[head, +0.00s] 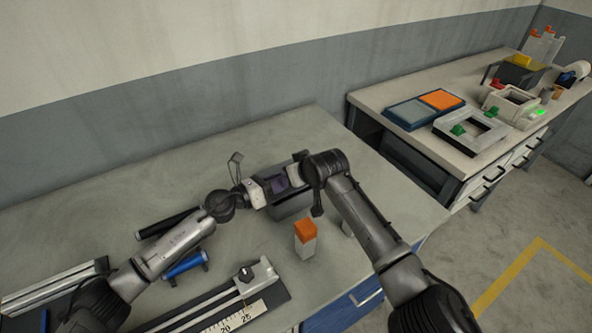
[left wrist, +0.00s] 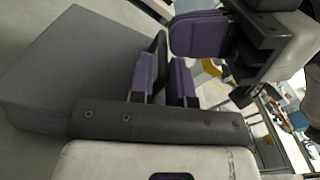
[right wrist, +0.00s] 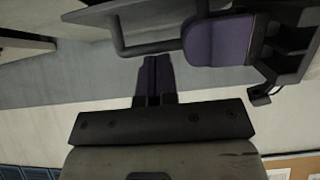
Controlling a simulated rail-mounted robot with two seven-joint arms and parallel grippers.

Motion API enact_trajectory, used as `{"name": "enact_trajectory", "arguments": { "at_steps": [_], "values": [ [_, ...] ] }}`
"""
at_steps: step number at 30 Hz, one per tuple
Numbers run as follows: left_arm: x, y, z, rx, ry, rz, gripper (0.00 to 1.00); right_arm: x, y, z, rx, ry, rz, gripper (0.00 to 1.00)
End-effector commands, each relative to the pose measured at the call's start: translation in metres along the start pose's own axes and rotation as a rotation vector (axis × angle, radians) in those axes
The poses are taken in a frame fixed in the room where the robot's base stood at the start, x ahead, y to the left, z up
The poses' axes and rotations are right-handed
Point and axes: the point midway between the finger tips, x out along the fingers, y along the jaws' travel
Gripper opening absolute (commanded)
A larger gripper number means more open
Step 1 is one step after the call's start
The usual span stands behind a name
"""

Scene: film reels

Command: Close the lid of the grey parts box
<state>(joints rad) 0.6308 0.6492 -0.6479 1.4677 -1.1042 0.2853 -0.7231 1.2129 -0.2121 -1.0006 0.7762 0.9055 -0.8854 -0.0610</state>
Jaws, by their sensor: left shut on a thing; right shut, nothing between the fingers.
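The grey parts box (head: 290,207) stands on the near table, mostly behind my grippers; its plain grey side fills the left of the left wrist view (left wrist: 70,70). A dark part of its lid (head: 301,155) shows just behind the grippers. My left gripper (head: 278,185) is at the box with its purple fingers (left wrist: 166,80) shut on a thin dark bar, which seems to be the lid's handle. My right gripper (right wrist: 155,78) is shut and empty, close beside the left one. How far the lid stands open is hard to tell.
An orange-topped white block (head: 305,238) stands in front of the box. A blue cylinder (head: 185,265), a black rod (head: 168,224) and a ruled rail with a knob (head: 245,275) lie left of it. A second bench (head: 400,143) at right holds trays and frames.

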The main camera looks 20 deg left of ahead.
Motion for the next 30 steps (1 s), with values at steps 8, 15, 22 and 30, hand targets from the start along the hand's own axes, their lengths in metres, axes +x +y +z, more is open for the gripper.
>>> {"name": "enact_trajectory", "arguments": {
  "at_steps": [8, 15, 22, 30],
  "values": [
    [0.002, -0.004, -0.004, -0.008, 0.007, -0.01, 0.0, 0.003, 0.0, 0.005, 0.002, 0.014, -0.002, 0.0],
    [0.002, -0.005, -0.003, -0.008, 0.005, -0.012, 0.0, 0.009, 0.001, 0.017, 0.001, 0.058, 0.0, 0.0],
    [0.002, -0.005, 0.001, -0.006, -0.001, -0.014, 0.23, 0.011, 0.002, 0.02, 0.003, 0.05, 0.003, 0.0],
    [0.001, -0.003, 0.0, -0.003, 0.0, -0.006, 0.37, 0.009, 0.001, 0.018, 0.002, 0.055, 0.002, 0.0]
  ]
}}
